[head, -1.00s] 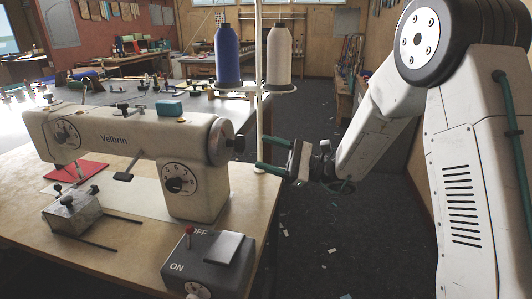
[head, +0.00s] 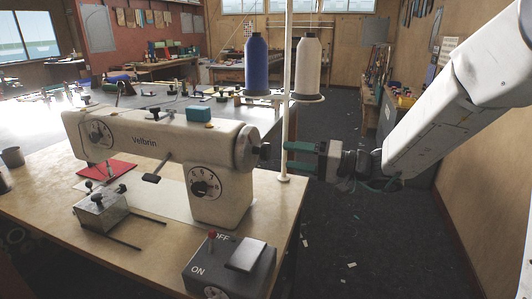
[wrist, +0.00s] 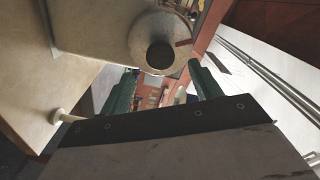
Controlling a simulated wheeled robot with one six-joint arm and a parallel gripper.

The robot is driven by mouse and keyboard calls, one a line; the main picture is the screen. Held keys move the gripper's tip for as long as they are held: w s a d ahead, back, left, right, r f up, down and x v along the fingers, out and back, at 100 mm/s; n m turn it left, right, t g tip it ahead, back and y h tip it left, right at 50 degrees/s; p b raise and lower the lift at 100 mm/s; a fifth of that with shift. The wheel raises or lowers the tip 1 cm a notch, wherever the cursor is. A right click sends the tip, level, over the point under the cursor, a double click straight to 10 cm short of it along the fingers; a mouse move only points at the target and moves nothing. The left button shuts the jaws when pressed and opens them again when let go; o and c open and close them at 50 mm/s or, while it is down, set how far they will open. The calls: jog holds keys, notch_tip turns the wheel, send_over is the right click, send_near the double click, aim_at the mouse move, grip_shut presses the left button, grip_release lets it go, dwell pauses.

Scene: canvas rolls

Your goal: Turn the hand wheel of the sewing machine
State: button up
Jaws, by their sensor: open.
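The cream sewing machine (head: 160,140) stands on a wooden table. Its round grey hand wheel (head: 246,150) is at the right end, with a dark knob (head: 264,151) sticking out of its middle. My gripper (head: 286,155) is open, its green fingers pointing left at the knob from just to the right, apparently with a small gap. In the wrist view the hand wheel (wrist: 134,40) and the dark knob (wrist: 160,55) lie ahead, between and slightly above the two green fingertips (wrist: 162,70). Nothing is held.
A white pole (head: 286,100) rises beside the gripper, with blue (head: 257,60) and white (head: 307,64) thread cones on its stand. A grey ON/OFF switch box (head: 230,265) sits at the table's front right. Open dark floor (head: 370,240) lies right of the table.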

aim_at(269, 153)
jog(key=x, duration=0.8)
jog(key=c, duration=1)
